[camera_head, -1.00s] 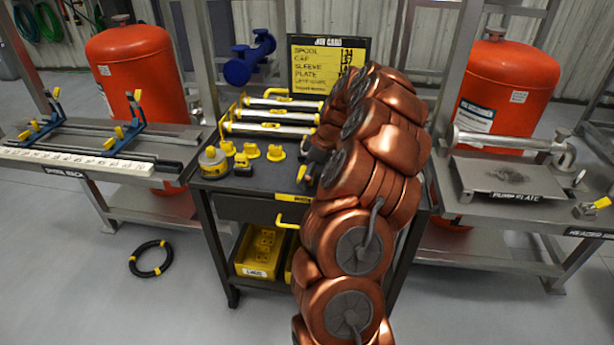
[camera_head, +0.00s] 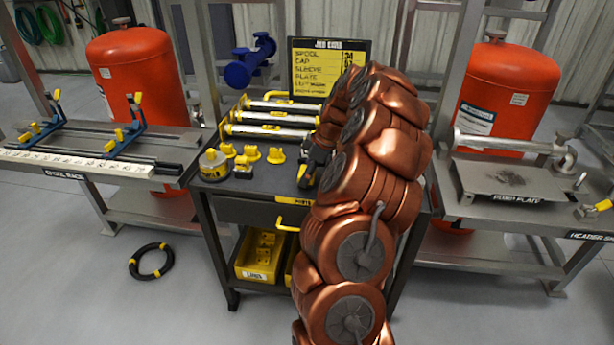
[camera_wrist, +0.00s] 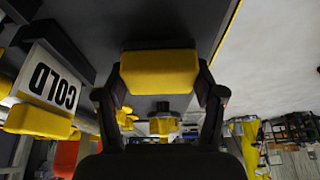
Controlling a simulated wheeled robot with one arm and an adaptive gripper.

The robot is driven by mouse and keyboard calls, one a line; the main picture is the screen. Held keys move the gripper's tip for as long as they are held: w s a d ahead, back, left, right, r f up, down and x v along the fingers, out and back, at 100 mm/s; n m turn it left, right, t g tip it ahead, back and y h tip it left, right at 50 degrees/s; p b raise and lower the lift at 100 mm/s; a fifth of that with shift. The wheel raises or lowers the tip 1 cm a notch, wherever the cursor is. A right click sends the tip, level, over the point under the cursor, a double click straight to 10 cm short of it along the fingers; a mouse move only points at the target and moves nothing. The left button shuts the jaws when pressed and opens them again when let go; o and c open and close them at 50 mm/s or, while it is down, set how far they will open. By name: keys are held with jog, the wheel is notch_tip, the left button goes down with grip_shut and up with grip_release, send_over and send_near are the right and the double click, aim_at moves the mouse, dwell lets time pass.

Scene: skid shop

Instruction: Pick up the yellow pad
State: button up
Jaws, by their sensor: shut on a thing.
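The yellow pad (camera_wrist: 160,72) is a small block with rounded edges. In the wrist view it sits between the two dark fingers of my gripper (camera_wrist: 162,92), one finger against each side. The gripper is shut on it. In the head view my gripper (camera_head: 312,168) is over the right part of the dark cart top, mostly hidden behind my copper-coloured arm. A sliver of yellow (camera_head: 302,171) shows at its left side. I cannot tell how far the pad is from the cart top.
The cart (camera_head: 262,187) also carries several yellow caps (camera_head: 251,153), a round yellow-topped container (camera_head: 213,165) and several silver tubes (camera_head: 270,132). The job board (camera_head: 328,68) stands behind. Steel benches flank the cart.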

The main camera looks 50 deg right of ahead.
notch_tip(320, 180, up, 2)
jog(key=shift+r+b, duration=0.1)
jog(key=shift+b, duration=0.2)
jog(key=shift+s+a+r, duration=0.1)
jog(key=shift+s+a, duration=0.05)
jog(key=s+a+r+b, duration=0.1)
jog(key=s+a+b, duration=0.1)
jog(key=s+a, duration=0.7)
jog(key=a, duration=0.3)
jog(key=shift+a+r, duration=0.25)
jog(key=shift+a, duration=0.15)
